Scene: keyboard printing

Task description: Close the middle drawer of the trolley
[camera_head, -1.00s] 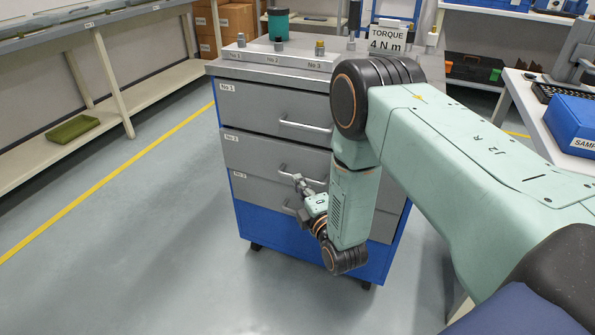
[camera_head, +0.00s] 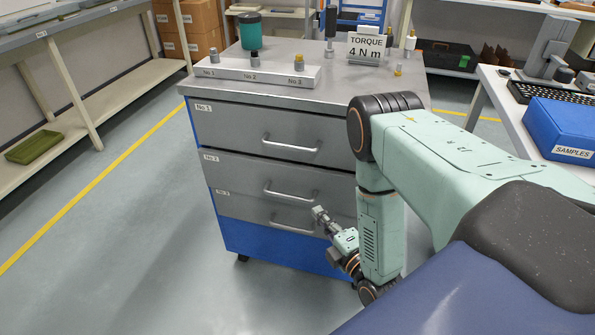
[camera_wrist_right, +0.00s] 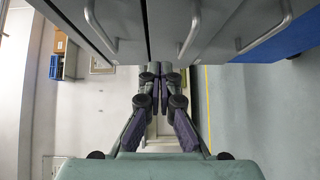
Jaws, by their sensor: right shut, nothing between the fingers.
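The grey trolley (camera_head: 275,88) has three grey drawers over a blue base. The middle drawer (camera_head: 238,175), labelled No 2, has a bar handle (camera_head: 290,193). My right gripper (camera_head: 319,212) is shut and empty, low in front of the trolley, right of the handles. In the right wrist view its fingers (camera_wrist_right: 160,76) lie together near the edge of the middle drawer front (camera_wrist_right: 170,25); contact cannot be told. My left gripper is out of view.
A bench with a blue samples box (camera_head: 560,125) is at the right. The floor at the left is open.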

